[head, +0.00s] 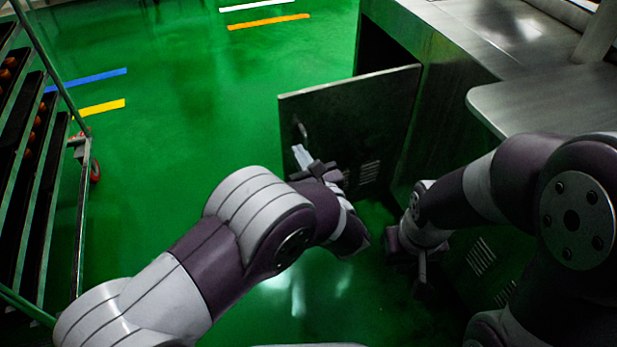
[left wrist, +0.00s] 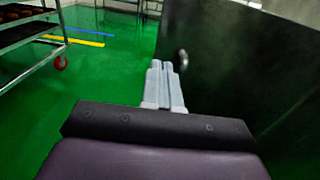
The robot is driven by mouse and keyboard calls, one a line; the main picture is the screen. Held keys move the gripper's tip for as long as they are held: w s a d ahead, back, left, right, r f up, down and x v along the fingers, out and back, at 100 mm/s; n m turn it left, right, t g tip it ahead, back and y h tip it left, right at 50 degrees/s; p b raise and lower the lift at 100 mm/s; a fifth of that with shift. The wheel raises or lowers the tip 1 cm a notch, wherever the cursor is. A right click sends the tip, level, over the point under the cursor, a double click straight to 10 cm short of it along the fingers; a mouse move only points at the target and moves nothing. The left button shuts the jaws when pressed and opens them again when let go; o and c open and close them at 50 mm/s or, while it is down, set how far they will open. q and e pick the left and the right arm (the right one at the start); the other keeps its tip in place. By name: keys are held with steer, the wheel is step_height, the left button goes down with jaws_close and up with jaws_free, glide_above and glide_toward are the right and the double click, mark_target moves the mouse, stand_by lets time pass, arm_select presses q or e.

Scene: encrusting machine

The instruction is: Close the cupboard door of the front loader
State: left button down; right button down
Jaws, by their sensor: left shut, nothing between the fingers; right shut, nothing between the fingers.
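The cupboard door (head: 358,112) of the front loader is a dark metal panel with a vent grille. It stands swung open from the machine, its free edge to the left. Its small handle (head: 302,130) is near that edge and also shows in the left wrist view (left wrist: 183,60). My left gripper (head: 301,156) is shut and empty, with its fingers (left wrist: 165,84) just below the handle in the head view. I cannot tell whether they touch the door. My right gripper (head: 422,272) is shut and empty, low beside the machine, right of and below the door.
The machine's dark body (head: 440,115) and metal top (head: 490,40) fill the upper right, with a side shelf (head: 550,105). A wheeled rack with trays (head: 40,180) stands at the left. The green floor (head: 190,110) between rack and door is clear.

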mark_target(284, 129)
arm_select(q)
steer(key=b+x, duration=0.2)
steer(key=x, duration=0.3)
steer(key=shift+w+a+f, duration=0.15)
steer(key=shift+w+f, duration=0.05)
steer(key=shift+w, duration=0.15)
steer(key=shift+w+a+r+b, duration=0.2)
steer(key=shift+w+b, duration=0.1)
steer(key=shift+w, duration=0.15)
steer(key=shift+w, duration=0.1)
